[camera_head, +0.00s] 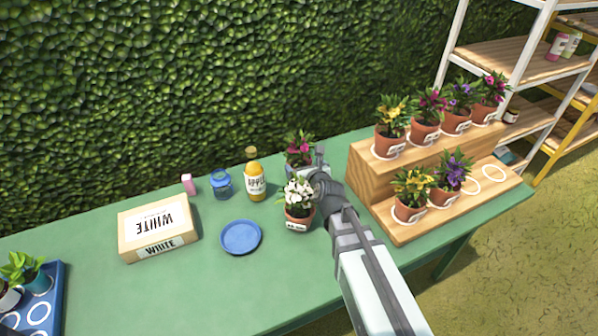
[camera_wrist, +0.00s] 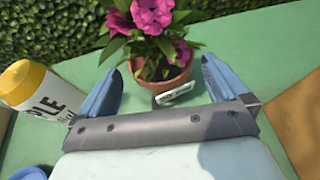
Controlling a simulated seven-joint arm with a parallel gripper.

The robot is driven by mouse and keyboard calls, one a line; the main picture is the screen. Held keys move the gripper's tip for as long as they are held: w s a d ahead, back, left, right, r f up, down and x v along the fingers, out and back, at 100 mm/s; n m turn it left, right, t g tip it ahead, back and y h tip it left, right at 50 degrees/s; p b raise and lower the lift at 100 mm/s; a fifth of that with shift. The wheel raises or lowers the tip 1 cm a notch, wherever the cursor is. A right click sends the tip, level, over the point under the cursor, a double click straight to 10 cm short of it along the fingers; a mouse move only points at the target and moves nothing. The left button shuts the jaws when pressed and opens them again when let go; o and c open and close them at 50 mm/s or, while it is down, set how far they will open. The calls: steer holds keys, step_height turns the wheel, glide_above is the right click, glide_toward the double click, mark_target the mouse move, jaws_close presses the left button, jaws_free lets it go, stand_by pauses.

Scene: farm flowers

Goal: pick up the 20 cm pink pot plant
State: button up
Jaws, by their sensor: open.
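A pink-flowered plant in a terracotta pot (camera_head: 300,148) stands on the green table, behind the white-flowered pot and partly hidden by my arm in the head view. In the wrist view the pink pot plant (camera_wrist: 165,70) is upright between my fingers, with a small white label on its pot. My gripper (camera_wrist: 160,90) is open, one blue finger on each side of the pot. It also shows in the head view (camera_head: 318,172). I cannot tell whether the fingers touch the pot. Other pink or magenta pots (camera_head: 427,115) stand on the wooden stand.
A white-flowered pot (camera_head: 298,203) stands close in front of my gripper. An apple bottle (camera_head: 255,183), blue jar (camera_head: 221,184), blue plate (camera_head: 240,237) and white-labelled box (camera_head: 158,227) are to the left. The tiered wooden stand (camera_head: 365,180) is to the right.

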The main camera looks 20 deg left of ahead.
mark_target(299, 161)
steer(key=x, duration=0.6)
steer(key=c, duration=1)
steer(key=shift+r, duration=0.1)
